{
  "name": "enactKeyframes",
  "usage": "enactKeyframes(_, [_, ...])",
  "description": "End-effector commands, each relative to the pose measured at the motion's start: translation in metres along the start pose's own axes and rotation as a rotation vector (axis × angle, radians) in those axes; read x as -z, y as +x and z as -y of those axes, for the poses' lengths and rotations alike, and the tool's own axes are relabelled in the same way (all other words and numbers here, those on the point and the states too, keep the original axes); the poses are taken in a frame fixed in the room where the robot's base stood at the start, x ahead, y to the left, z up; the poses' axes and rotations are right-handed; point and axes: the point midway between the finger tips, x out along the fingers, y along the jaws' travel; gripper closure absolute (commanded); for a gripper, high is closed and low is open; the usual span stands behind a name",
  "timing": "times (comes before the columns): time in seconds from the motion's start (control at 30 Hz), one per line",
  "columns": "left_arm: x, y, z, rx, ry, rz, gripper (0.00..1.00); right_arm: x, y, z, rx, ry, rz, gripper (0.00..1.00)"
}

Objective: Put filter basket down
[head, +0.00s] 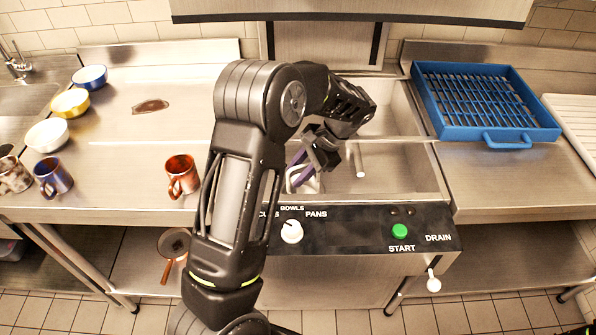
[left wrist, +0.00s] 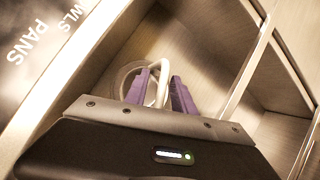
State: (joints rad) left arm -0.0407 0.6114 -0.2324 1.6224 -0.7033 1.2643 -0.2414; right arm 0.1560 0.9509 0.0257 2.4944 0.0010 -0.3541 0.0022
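The filter basket (left wrist: 128,76) shows in the left wrist view as a round grey rim with a pale upright handle, low in the steel basin. In the head view a pale part of it (head: 312,185) shows near the basin's front left, mostly hidden by my left arm. My left gripper (head: 297,170) reaches down into the basin there. Its purple fingers (left wrist: 160,88) stand apart on either side of the handle, with visible gaps. Whether the basket rests on the basin floor is hard to tell. My right gripper is not in view.
The basin (head: 400,185) has steel walls and a front panel with a knob (head: 291,231) and green START button (head: 400,231). A blue rack (head: 487,133) lies on the right counter. Bowls and mugs, including a copper mug (head: 182,175), stand on the left counter.

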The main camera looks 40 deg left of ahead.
Motion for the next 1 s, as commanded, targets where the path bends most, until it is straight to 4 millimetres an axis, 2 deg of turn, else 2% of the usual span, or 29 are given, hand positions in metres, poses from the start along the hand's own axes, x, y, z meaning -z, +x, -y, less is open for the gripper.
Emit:
enactKeyframes(0.27, [0.0,-0.012,0.001,0.002,0.0,-0.003,0.7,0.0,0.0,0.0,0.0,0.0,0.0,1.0])
enactKeyframes(0.37, [0.0,-0.026,0.001,0.003,0.001,-0.004,0.7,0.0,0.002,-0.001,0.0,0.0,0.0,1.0])
enactKeyframes(0.53, [-0.001,-0.063,0.001,0.003,0.0,-0.003,0.7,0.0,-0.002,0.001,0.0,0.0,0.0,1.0])
enactKeyframes(0.57, [-0.002,-0.072,0.002,0.004,0.0,-0.004,0.7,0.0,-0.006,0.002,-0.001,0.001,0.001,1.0])
enactKeyframes(0.6, [-0.004,-0.085,0.002,0.003,0.003,0.0,0.7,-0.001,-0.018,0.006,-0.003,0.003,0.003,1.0])
enactKeyframes(0.7, [-0.004,-0.104,0.002,0.005,0.002,0.0,0.7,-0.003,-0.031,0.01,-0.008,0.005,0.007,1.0])
enactKeyframes(0.83, [-0.003,-0.118,0.001,0.001,0.002,0.001,0.7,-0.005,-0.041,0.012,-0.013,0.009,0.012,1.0])
enactKeyframes(1.0, [-0.002,-0.124,0.001,0.0,0.0,0.0,0.7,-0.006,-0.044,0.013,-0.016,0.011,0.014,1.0])
